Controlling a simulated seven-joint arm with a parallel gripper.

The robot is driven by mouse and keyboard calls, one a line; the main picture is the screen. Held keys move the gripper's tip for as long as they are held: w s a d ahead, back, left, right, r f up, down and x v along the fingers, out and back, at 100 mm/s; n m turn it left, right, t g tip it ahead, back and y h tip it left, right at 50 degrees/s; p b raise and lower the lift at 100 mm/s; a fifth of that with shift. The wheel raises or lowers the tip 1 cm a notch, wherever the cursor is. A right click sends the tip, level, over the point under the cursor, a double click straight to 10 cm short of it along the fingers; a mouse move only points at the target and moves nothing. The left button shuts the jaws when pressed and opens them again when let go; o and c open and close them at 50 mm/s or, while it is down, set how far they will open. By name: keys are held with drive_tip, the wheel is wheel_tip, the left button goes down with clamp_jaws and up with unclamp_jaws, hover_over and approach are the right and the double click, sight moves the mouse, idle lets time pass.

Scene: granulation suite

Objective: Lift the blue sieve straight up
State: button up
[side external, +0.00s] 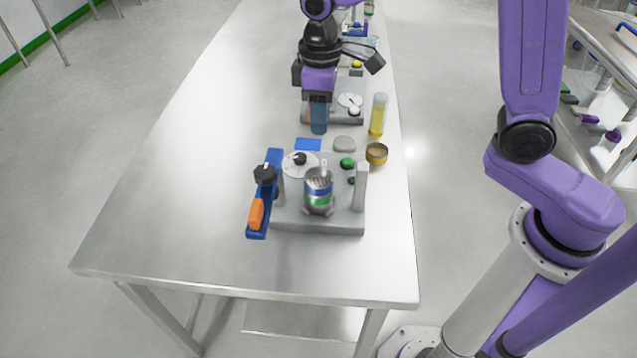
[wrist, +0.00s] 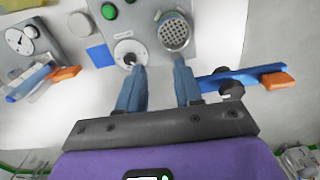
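A short stack of round sieves stands upright on the grey base of a small machine (side external: 340,222). The blue-banded sieve (side external: 319,188) is at the top, with a green band (side external: 319,201) below it. My gripper (side external: 319,130) hangs behind the machine, apart from the stack. In the wrist view, its two blue fingers (wrist: 159,65) are spread with nothing between them.
A blue bar with an orange handle (side external: 256,214) lies along the machine's left side. A blue square (side external: 308,144), a grey disc (side external: 344,145), a brass ring (side external: 376,153) and a yellow cylinder (side external: 378,116) are behind it. The table's left side is clear.

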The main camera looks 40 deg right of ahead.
sight(320, 177)
wheel_tip(320, 177, down, 13)
drive_tip(key=shift+r, duration=0.15)
idle(0.4)
clamp_jaws()
